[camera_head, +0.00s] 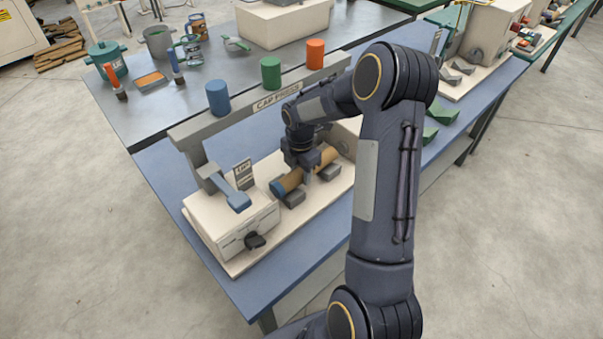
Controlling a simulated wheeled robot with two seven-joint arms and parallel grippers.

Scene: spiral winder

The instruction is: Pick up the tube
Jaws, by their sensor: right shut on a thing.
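A brown cardboard tube (290,181) with a blue left end lies across grey cradle blocks (293,197) on the cream machine on the blue table. My right gripper (309,176) is over the tube from above and is shut on it. The gripper hides part of the tube's middle. The tube appears to lie in or just above the cradles; I cannot tell if it touches them. My left gripper does not show.
A cap press beam (213,126) with blue, green and orange cylinders runs behind the tube. A grey metal table (130,112) with pots and brushes stands behind. A cream machine (220,232) with a lever is at the left. Green pieces (440,114) lie at the right.

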